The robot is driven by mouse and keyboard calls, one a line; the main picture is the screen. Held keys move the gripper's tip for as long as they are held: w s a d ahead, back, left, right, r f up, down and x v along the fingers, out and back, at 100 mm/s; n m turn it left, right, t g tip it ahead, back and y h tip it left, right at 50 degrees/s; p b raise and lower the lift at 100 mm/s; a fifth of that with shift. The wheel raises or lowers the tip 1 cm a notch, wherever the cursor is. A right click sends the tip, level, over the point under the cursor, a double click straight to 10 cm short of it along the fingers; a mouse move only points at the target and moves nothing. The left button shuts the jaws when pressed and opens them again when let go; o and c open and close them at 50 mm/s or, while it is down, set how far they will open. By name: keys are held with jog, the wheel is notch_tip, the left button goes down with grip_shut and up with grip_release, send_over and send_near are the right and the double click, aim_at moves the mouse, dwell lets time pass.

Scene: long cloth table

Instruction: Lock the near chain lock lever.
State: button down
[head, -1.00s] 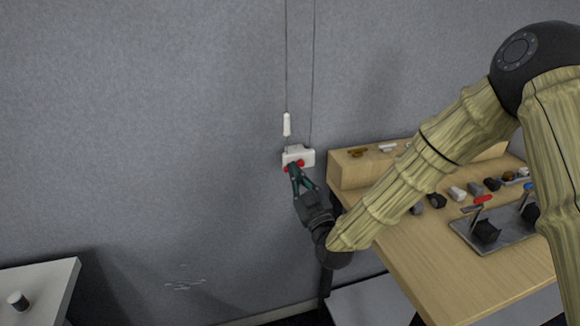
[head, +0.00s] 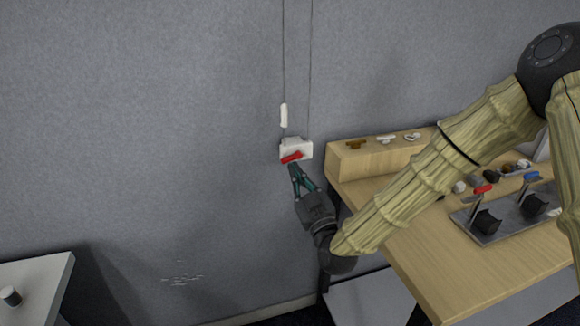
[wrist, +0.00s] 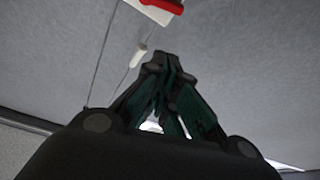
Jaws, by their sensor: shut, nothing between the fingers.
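The chain lock is a small white box (head: 298,147) on the grey wall, with a red lever (head: 291,157) across its lower front. The lever lies slightly slanted, its right end higher. The box (wrist: 148,12) and red lever (wrist: 163,5) also show at the top edge of the wrist view, partly cut off. My gripper (head: 293,166) is just below the lever, with a small gap that is hard to judge. Its fingers (wrist: 161,62) are closed together and empty in the wrist view.
Two thin cords run up the wall from the lock, one with a white pull (head: 284,115). A wooden table (head: 400,255) with red and blue levers (head: 483,189) and small items stands at right. A white table (head: 30,285) is at lower left. The wall left of the lock is clear.

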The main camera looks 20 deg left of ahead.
jog(key=shift+w+d+f+b, duration=0.1)
jog(key=shift+f+b, duration=0.2)
jog(key=shift+b, duration=0.6)
jog(key=shift+r+m+b, duration=0.3)
jog(key=shift+r+b, duration=0.25)
jog(key=shift+b, duration=0.25)
notch_tip(320, 180, up, 3)
jog(key=p, duration=0.2)
send_over(288, 157)
jog(key=s, duration=0.4)
jog(key=shift+w+r, duration=0.1)
jog(key=shift+w, duration=0.15)
jog(key=shift+w+d+f, duration=0.1)
jog(key=shift+d+f, duration=0.1)
jog(key=shift+f, duration=0.85)
jog(key=shift+d+f, duration=0.15)
jog(key=shift+f, duration=0.7)
jog(key=shift+w, duration=0.1)
